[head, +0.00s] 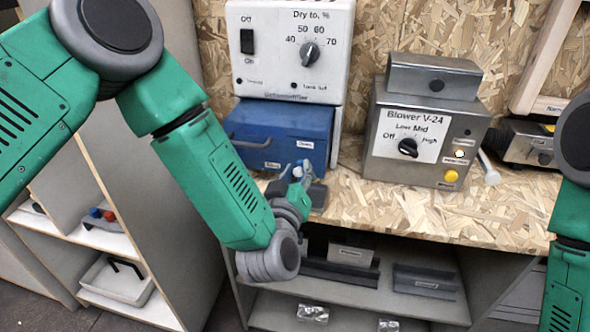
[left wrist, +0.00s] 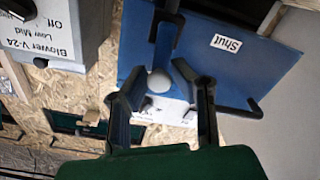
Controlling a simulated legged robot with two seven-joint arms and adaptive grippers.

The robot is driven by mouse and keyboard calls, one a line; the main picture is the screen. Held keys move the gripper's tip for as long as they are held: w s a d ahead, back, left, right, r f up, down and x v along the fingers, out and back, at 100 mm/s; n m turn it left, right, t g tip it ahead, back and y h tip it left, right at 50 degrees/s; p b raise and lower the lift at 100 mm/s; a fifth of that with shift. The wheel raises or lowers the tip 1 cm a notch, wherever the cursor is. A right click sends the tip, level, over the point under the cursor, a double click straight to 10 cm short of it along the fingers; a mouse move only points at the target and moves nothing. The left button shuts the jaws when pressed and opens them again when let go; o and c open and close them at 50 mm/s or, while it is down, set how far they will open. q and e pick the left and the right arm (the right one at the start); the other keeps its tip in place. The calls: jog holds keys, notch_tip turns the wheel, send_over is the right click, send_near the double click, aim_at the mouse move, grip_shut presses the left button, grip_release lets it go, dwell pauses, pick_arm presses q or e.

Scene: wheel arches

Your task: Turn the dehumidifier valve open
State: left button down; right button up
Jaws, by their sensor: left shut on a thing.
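The dehumidifier has a white panel (head: 290,48) with an Off/On switch and a "Dry to, %" dial. A blue housing (head: 262,125) sits below the panel. My left gripper (head: 297,181) is at the front of this housing. In the left wrist view my left gripper (left wrist: 158,80) has its fingers on both sides of the blue valve lever (left wrist: 163,48) with a white ball end (left wrist: 158,82), and is shut on it. A label (left wrist: 226,43) reading "Shut" is on the blue housing beside the lever. The valve's pivot is not clear. My right gripper is out of view.
The Blower V-24 box (head: 425,130) stands to the right on the chipboard bench (head: 400,205), also showing in the left wrist view (left wrist: 60,35). A grey machine (head: 528,143) is farther right. Below are shelves with bins (head: 425,282). Bare bench lies in front of the blower.

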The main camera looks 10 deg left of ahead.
pick_arm(q)
jog(key=shift+s+d+f, duration=0.25)
jog(key=shift+d+f, duration=0.1)
jog(key=shift+f, duration=0.05)
dwell(0.4)
jog(key=c, duration=1.5)
grip_release()
jog(key=shift+o, duration=0.4)
jog(key=shift+w+d+r, duration=0.1)
jog(key=shift+w+d, duration=0.1)
jog(key=shift+w, duration=0.05)
jog(key=s, duration=1.2)
jog(key=shift+a, duration=0.15)
jog(key=shift+a, duration=0.15)
